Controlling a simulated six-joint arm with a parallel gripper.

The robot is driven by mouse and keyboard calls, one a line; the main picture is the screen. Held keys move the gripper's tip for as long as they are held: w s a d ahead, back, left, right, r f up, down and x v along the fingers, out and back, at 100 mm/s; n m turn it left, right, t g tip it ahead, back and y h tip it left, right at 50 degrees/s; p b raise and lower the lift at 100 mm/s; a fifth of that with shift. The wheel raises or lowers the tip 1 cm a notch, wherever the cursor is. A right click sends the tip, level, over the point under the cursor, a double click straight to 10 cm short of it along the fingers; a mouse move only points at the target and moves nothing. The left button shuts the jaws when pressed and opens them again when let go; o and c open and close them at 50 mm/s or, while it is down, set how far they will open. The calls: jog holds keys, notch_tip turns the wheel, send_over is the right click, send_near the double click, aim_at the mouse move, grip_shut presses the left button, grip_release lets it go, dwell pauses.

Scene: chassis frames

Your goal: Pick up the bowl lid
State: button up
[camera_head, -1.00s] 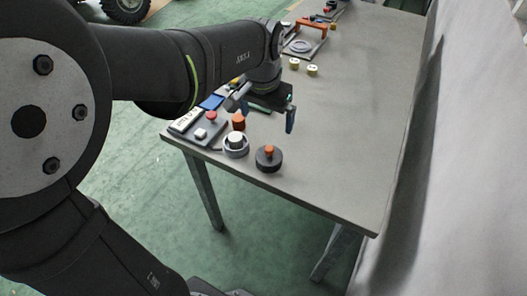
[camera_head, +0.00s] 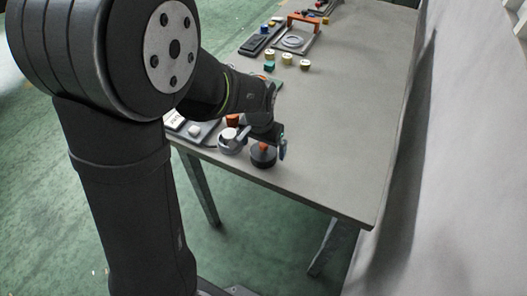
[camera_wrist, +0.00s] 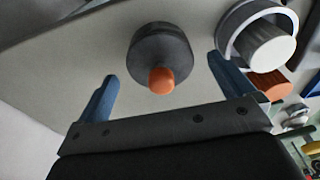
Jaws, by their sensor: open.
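The bowl lid is probably the dark round piece with an orange knob (camera_head: 263,157) near the table's front edge. In the wrist view the dark round piece (camera_wrist: 160,47) lies ahead of my gripper (camera_wrist: 162,73), between the lines of its two blue fingers. The fingers are wide apart and nothing is held between them. In the head view my gripper (camera_head: 282,145) is just above and beside the knob, and its wrist hides part of the surroundings. I cannot tell whether a bowl is under the lid.
A grey ring with a white cylinder (camera_head: 230,142) stands close on the left; it also shows in the wrist view (camera_wrist: 262,42). An orange block (camera_head: 232,120) is behind it. The right side of the table (camera_head: 360,110) is clear.

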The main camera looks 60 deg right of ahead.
jog(key=shift+d+f, duration=0.15)
jog(key=shift+f, duration=1.05)
jog(key=c, duration=1.1)
jog(key=shift+o, duration=0.2)
jog(key=shift+r, duration=0.1)
